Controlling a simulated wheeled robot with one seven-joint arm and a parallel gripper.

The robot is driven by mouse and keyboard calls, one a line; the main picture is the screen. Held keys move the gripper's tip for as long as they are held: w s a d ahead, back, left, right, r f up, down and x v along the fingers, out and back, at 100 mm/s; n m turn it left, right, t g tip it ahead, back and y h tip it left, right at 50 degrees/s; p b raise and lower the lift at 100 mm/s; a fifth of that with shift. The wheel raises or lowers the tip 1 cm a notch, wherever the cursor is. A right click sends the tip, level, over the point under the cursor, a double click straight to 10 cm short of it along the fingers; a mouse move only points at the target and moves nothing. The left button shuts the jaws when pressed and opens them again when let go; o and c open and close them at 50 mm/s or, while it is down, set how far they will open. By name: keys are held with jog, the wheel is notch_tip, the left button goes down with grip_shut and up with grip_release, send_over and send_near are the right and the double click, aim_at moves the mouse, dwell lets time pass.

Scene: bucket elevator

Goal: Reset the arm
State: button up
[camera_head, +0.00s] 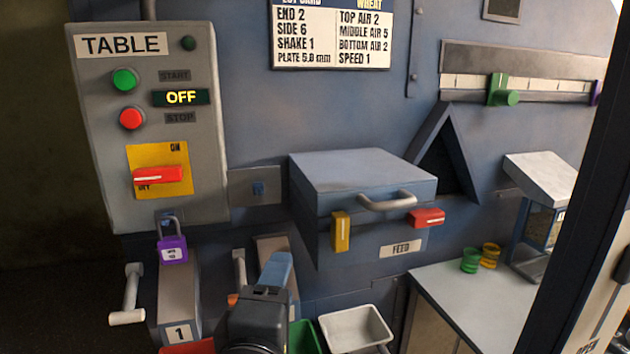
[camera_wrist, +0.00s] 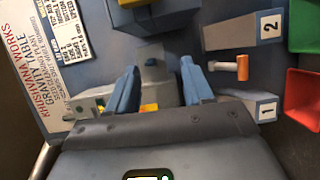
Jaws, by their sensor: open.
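My gripper (camera_head: 276,272) shows at the lower middle of the head view, pointing up and away in front of the lower panel. In the wrist view its two blue fingers stand apart with nothing between them, so my gripper (camera_wrist: 160,80) is open and empty. Behind the fingers in the wrist view is the grey control box (camera_wrist: 152,68), seen tilted. The dark wrist body fills the bottom of the wrist view and hides what lies below. Whether the fingers touch anything cannot be told from the head view.
The TABLE control box (camera_head: 206,150) is at left, reading OFF, with a purple padlock (camera_head: 172,250) below. The FEED box (camera_head: 330,180) juts out at centre. A white tray (camera_head: 355,328) and green bin (camera_head: 303,338) are near my gripper. A side table (camera_head: 470,300) is at right.

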jog(key=s+d+f+m+g+y, duration=0.2)
jog(key=s+d+f+m, duration=0.1)
jog(key=s+d+f, duration=0.6)
jog(key=s+d+f+m+g+y, duration=0.2)
jog(key=s+d+f+m, duration=0.15)
jog(key=s+f, duration=0.55)
jog(key=s+d+r+m+h, duration=0.1)
jog(key=s+d+m, duration=0.4)
jog(key=s, duration=0.5)
jog(key=s+d+r+m+t+h, duration=0.1)
jog(key=s+d+r+m, duration=0.3)
jog(key=s+d, duration=0.4)
jog(key=shift+s+d+m, duration=0.4)
jog(key=shift+s+m, duration=0.15)
jog(key=shift+s, duration=0.55)
jog(key=shift+c, duration=0.4)
